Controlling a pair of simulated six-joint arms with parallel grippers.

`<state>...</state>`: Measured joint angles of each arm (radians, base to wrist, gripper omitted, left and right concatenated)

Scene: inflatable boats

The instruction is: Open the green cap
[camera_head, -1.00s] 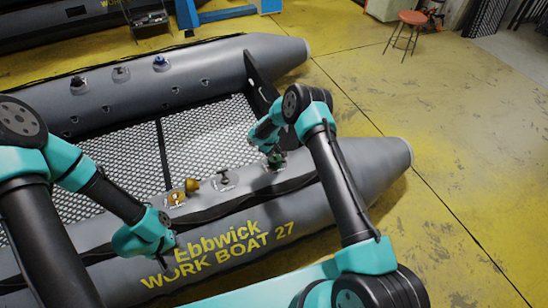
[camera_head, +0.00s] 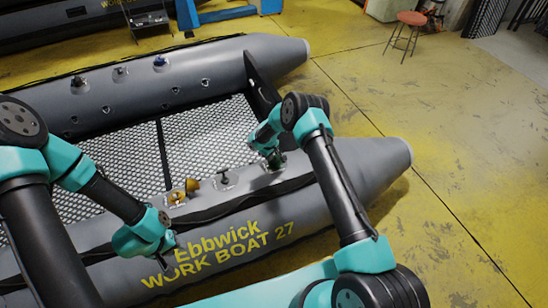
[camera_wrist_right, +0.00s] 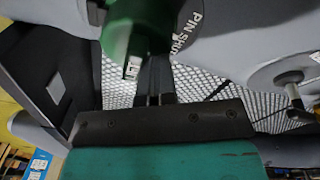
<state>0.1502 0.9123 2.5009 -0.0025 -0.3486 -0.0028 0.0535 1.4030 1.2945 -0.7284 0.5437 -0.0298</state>
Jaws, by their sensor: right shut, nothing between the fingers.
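The green cap (camera_head: 278,159) sits on the near tube of the grey boat (camera_head: 355,165), partly hidden by my right gripper in the head view. In the right wrist view the green cap (camera_wrist_right: 125,25) is large at the top, cut off by the frame edge. My right gripper (camera_head: 272,154) is at the cap. Its fingers (camera_wrist_right: 154,78) are closed together just beneath the cap, with nothing between them; I cannot tell whether they touch it. My left gripper (camera_head: 168,246) hangs over the near tube's outer side, away from the cap; its fingers are too small to read.
A yellow valve (camera_head: 177,197) with its yellow cap (camera_head: 193,184) tilted to the side and a dark-capped valve (camera_head: 224,178) sit left of the green cap. Several valves line the far tube. A red stool (camera_head: 410,20) stands far off on the yellow floor. White lettering shows beside the cap in the wrist view.

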